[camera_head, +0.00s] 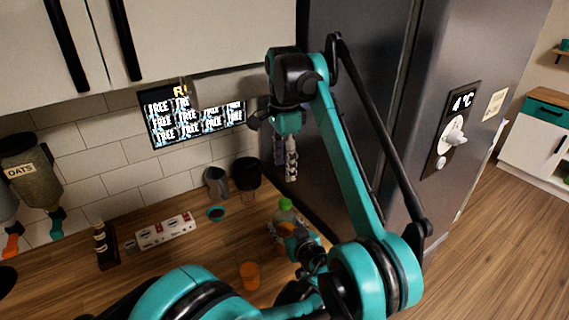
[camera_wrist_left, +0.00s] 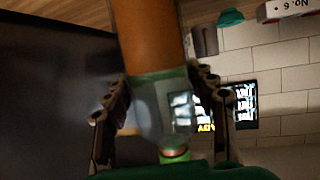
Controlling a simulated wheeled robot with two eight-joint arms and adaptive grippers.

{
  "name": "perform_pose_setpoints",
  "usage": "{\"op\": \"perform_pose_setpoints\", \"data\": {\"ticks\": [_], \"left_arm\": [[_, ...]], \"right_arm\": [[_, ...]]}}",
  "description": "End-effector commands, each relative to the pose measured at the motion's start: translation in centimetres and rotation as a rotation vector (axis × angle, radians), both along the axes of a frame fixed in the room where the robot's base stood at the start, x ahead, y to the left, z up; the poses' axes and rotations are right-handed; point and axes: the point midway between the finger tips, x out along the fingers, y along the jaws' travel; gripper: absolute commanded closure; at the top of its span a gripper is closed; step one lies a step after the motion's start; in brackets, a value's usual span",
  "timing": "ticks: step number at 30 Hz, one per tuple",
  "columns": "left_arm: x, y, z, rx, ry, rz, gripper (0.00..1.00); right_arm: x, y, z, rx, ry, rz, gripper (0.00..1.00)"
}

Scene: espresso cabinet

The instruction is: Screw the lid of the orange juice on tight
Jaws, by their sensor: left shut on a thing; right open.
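The orange juice bottle (camera_wrist_left: 150,35) has orange contents and a clear upper part. Its green lid (camera_head: 286,204) sits at the top of the bottle, and the lid also shows in the left wrist view (camera_wrist_left: 174,150). I cannot tell how tight it is. My left gripper (camera_wrist_left: 163,105) is shut on the bottle, with one finger on each side; in the head view the gripper hides much of the bottle. My right gripper (camera_head: 285,160) is open and empty, pointing down, above the lid and apart from it.
An orange cup (camera_head: 250,276) stands left of my left gripper. A power strip (camera_head: 166,230), a small teal dish (camera_head: 216,213) and dark containers (camera_head: 246,174) are on the wooden counter. The dark fridge (camera_head: 345,75) stands close on the right. A lit screen (camera_head: 196,118) hangs behind.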

Motion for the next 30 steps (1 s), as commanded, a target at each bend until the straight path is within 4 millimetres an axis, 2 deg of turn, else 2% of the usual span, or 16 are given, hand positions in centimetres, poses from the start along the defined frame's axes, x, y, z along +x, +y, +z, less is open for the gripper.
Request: {"op": "perform_pose_setpoints", "data": {"ticks": [4,5,7,8,20,23,30], "left_arm": [[0.0,0.0,0.0,0.000,0.000,0.000,1.00],[0.0,0.0,0.0,0.000,0.000,0.000,0.41],[0.0,0.0,0.0,0.000,0.000,0.000,0.23],[0.0,0.0,0.0,0.000,0.000,0.000,0.20],[-0.5,-0.3,0.2,0.000,0.000,-0.002,0.20],[-1.7,-0.8,0.7,0.001,0.000,-0.004,0.20],[-6.2,-2.7,2.5,0.001,-0.001,-0.004,0.20]], "right_arm": [[0.0,0.0,0.0,0.000,0.000,0.000,0.45],[0.0,0.0,0.0,0.000,0.000,0.000,0.45],[0.0,0.0,0.0,0.000,0.000,0.000,0.45],[0.0,0.0,0.0,0.000,0.000,0.000,0.45],[0.0,0.0,0.0,0.000,0.000,0.000,0.45],[0.0,0.0,0.0,0.000,0.000,0.000,0.45],[0.0,0.0,0.0,0.000,0.000,0.000,0.45]]}}
